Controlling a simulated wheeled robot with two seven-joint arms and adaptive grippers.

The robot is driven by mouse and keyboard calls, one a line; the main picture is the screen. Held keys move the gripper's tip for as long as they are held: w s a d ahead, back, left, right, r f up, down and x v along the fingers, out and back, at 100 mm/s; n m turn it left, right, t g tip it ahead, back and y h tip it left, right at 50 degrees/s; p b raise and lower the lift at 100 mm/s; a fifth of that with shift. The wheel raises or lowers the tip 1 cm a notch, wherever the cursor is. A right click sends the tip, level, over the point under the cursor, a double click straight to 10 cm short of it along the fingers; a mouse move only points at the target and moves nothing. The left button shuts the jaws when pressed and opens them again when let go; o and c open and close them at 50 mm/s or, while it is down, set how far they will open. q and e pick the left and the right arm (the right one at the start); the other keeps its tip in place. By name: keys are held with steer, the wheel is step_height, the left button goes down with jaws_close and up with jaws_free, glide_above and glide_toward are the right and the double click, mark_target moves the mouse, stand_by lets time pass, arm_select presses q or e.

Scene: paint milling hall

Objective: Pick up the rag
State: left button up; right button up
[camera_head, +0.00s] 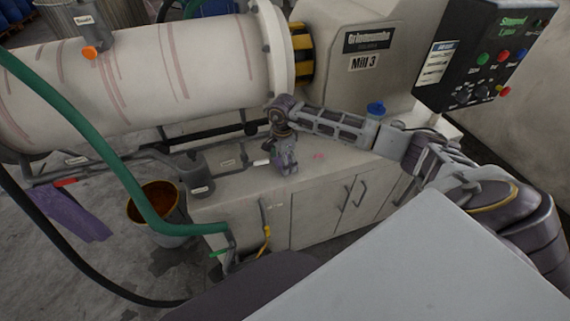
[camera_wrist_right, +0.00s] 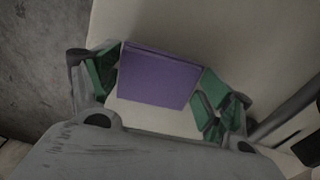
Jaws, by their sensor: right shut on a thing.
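A purple rag (camera_wrist_right: 158,76), folded into a flat block, sits between the green finger pads of my right gripper (camera_wrist_right: 160,82) in the wrist view. Both pads meet its sides, and the gripper is shut on it. Below it is the pale cabinet top. In the head view my right gripper (camera_head: 287,168) points down at the cabinet top (camera_head: 235,181) and hides the rag. I cannot tell whether the rag touches the top. My left gripper is not in view.
The mill drum (camera_head: 150,70) stands behind the cabinet. A control box (camera_head: 480,55) is at the right, and a blue-capped container (camera_head: 376,109) is near my right arm. A green hose (camera_head: 95,150) and a bucket (camera_head: 160,228) are at the left.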

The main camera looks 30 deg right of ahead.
steer(key=shift+r, duration=0.15)
step_height(320, 180, up, 8)
steer(key=shift+f+b, duration=0.1)
steer(key=shift+b, duration=0.2)
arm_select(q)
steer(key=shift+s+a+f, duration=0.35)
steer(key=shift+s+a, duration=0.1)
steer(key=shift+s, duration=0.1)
arm_select(e)
steer(key=shift+r, duration=1)
